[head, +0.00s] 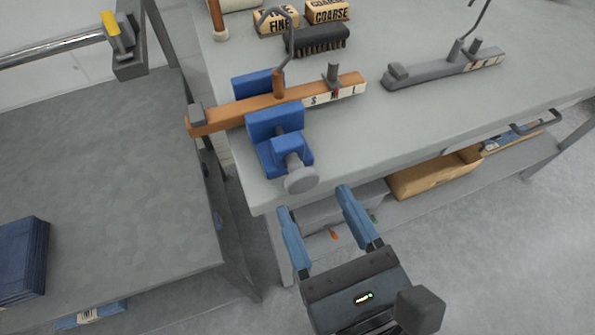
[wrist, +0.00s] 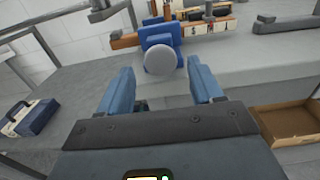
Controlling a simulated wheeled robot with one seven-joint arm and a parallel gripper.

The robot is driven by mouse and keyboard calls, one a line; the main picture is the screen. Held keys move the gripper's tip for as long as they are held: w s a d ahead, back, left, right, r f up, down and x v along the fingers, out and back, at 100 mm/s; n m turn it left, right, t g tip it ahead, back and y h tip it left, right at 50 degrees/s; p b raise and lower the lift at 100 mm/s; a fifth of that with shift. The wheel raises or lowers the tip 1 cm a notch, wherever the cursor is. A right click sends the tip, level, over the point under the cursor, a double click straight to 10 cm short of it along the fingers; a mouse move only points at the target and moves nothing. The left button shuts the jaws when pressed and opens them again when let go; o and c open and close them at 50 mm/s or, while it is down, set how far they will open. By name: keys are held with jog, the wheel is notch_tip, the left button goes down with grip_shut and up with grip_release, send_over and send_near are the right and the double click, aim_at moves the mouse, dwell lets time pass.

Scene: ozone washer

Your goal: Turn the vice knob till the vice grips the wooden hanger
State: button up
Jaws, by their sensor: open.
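A blue vice (head: 277,122) sits at the near left corner of the grey bench. Its round grey knob (head: 301,180) faces toward me; it also shows in the wrist view (wrist: 160,60). The orange-brown wooden hanger (head: 220,115) lies across the vice between its blue jaws, with a metal hook and a label strip. Whether the jaws touch the hanger is hard to tell. My gripper (head: 315,200) is open and empty, just in front of the knob and apart from it. In the wrist view the knob appears between and beyond the blue fingers (wrist: 160,88).
A grey hanger (head: 440,72) lies on the bench to the right. A black brush (head: 316,40) and blocks marked FINE (head: 277,20) and COARSE (head: 327,11) are behind. A cardboard box (head: 435,173) sits on the shelf below. A grey table (head: 100,180) stands left.

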aim_at(305, 183)
jog(key=shift+p+x, duration=0.45)
jog(key=shift+x, duration=2.25)
jog(key=shift+c, duration=0.2)
jog(key=c, duration=0.8)
jog(key=shift+c, duration=0.2)
jog(key=shift+m, duration=0.3)
